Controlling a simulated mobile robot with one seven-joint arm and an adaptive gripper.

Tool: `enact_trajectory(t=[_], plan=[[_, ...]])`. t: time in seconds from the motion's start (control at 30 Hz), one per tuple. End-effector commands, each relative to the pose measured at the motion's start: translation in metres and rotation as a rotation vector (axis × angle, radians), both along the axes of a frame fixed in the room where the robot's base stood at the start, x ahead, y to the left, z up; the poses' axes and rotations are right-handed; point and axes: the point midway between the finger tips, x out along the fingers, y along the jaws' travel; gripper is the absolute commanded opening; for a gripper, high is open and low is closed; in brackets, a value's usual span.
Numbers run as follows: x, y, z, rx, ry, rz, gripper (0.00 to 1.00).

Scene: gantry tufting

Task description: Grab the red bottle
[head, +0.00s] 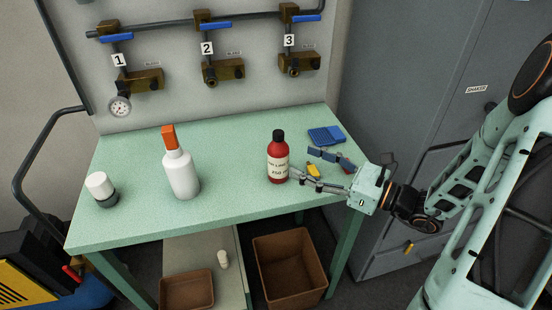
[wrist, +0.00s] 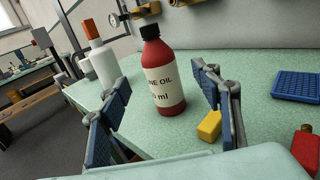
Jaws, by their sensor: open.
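The red bottle (head: 278,158) with a black cap and a white label stands upright on the green table, right of its middle. In the wrist view the red bottle (wrist: 164,85) stands between and just beyond my gripper's two blue-padded fingers. My gripper (head: 322,170) comes in from the right, low over the table. Its fingers are apart and nothing is held between them, as the wrist view of my gripper (wrist: 165,110) shows. I cannot tell whether a finger touches the bottle.
A yellow piece (wrist: 209,126) lies by the right finger. A blue tray (head: 326,135) lies behind my gripper. Valves line the back panel (head: 200,105).

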Motion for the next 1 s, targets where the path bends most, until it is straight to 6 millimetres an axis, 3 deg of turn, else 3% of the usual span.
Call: enact_trajectory(t=[0.6, 0.93, 1.0], plan=[[0.037, 0.067, -0.001, -0.003, -0.001, 0.002, 0.58], [0.041, 0.073, -0.001, -0.004, 0.001, -0.001, 0.58], [0.041, 0.073, -0.001, -0.004, 0.001, -0.001, 0.51]])
